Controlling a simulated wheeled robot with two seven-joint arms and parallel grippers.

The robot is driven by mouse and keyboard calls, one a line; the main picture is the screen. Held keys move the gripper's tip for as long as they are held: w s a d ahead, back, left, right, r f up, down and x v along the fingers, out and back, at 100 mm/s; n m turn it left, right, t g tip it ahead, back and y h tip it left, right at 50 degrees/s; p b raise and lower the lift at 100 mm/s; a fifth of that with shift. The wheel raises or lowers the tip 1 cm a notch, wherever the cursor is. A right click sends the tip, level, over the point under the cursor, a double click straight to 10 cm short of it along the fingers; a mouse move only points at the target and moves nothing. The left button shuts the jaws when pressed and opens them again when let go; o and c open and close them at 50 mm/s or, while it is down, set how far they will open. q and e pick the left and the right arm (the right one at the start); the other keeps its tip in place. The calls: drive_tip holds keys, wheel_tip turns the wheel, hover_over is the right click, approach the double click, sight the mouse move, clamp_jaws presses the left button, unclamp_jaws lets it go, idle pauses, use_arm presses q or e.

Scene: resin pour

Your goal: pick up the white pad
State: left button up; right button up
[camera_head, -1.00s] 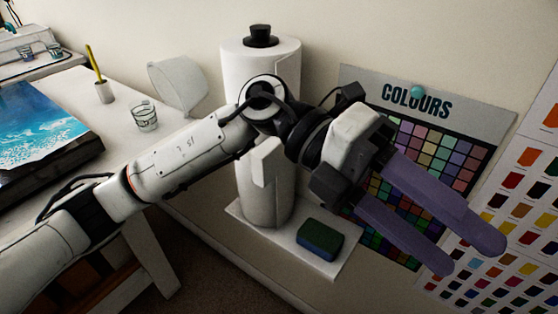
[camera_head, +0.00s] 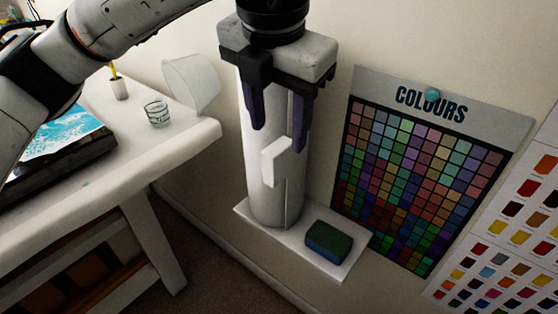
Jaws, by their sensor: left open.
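A small white block (camera_head: 275,162), which looks like the white pad, shows upright against the front of the tall white paper roll (camera_head: 259,190). I cannot tell whether it is fixed to the roll or stands apart from it. My left gripper (camera_head: 279,128) points down in front of the roll. Its two purple fingers are spread apart and empty, with their tips just above the block. The gripper body hides the top of the roll. My right gripper is not in view.
The roll stands on a white board (camera_head: 340,273), beside a green and blue sponge (camera_head: 328,242). A colour chart (camera_head: 420,165) is on the wall to the right. A white table (camera_head: 190,133) at left carries a glass (camera_head: 157,113) and a tilted white cup (camera_head: 192,82).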

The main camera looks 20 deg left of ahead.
sight(279, 148)
use_arm(q)
drive_tip(key=shift+x, duration=2.9)
clamp_jaws()
